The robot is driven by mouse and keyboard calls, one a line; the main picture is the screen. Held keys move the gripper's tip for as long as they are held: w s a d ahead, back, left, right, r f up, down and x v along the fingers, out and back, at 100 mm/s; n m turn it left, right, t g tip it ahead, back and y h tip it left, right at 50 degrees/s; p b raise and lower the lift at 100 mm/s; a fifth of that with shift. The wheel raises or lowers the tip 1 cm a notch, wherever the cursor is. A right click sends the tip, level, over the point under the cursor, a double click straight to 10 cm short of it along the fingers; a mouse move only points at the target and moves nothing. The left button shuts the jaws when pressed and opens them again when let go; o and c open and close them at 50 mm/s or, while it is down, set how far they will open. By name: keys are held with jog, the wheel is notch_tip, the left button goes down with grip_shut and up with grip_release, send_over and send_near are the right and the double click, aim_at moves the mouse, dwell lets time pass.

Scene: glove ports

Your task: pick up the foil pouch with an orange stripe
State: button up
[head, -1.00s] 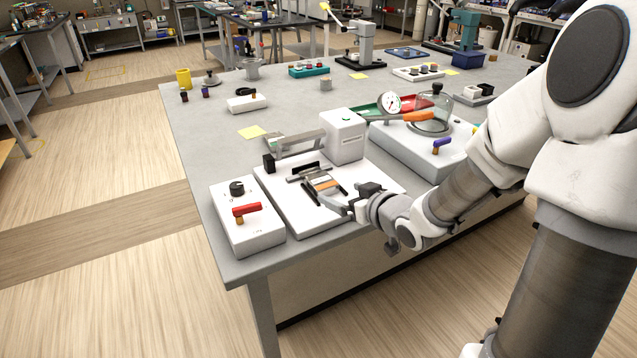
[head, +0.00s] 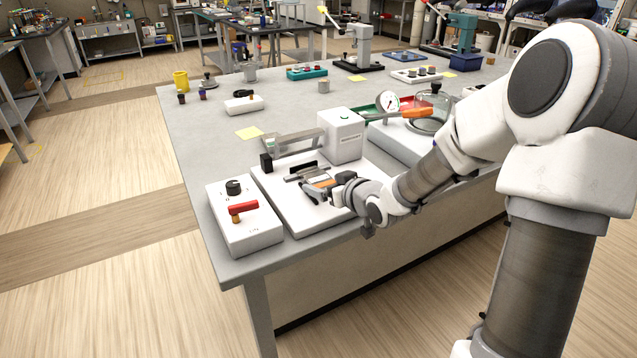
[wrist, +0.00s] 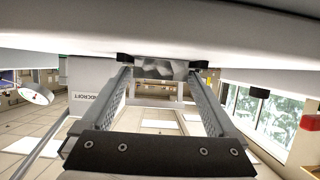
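The foil pouch shows in the head view as a small silver patch with an orange stripe (head: 323,183). It lies at the front of the white sealer machine (head: 286,201), partly covered by my gripper. My gripper (head: 318,188) reaches in low from the right, with its fingers at the pouch. In the wrist view my gripper (wrist: 162,74) has its two fingers apart, and crumpled silver foil (wrist: 163,67) shows between their tips. I cannot tell whether the fingertips touch it.
A white box with a red lever (head: 243,209) stands left of the sealer. The sealer's upright block (head: 341,135) and grey arm (head: 291,144) stand behind the pouch. A glass dome (head: 430,108) on a white unit is at the right. The table's front edge is close.

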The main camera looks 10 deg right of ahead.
jog(key=c, duration=1.2)
jog(key=shift+r, duration=0.15)
jog(key=shift+c, duration=0.2)
